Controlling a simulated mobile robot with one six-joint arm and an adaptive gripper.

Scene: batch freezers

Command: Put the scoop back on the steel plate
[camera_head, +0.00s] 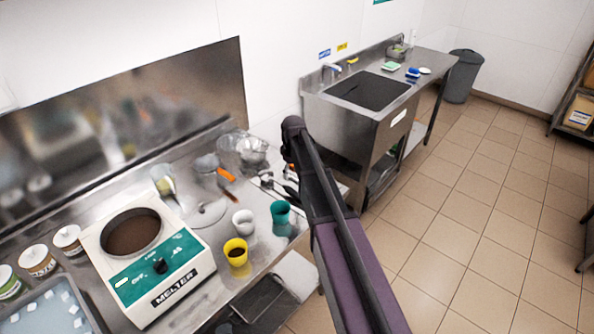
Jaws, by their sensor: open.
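A round steel plate (208,213) lies on the steel counter to the right of the melter. A utensil with a small round steel head (266,180) lies farther right, with dark handles beside it near my arm; it may be the scoop, but it is too small to be sure. My dark arm reaches up from the bottom of the view over the counter's right end. My gripper cannot be made out; the arm hides that area.
The melter (150,262) stands at left, beside several tubs. White (243,222), yellow (236,252) and teal (280,211) cups stand near the counter's front. Glass bowls (252,150) and an orange-handled tool (226,174) are behind.

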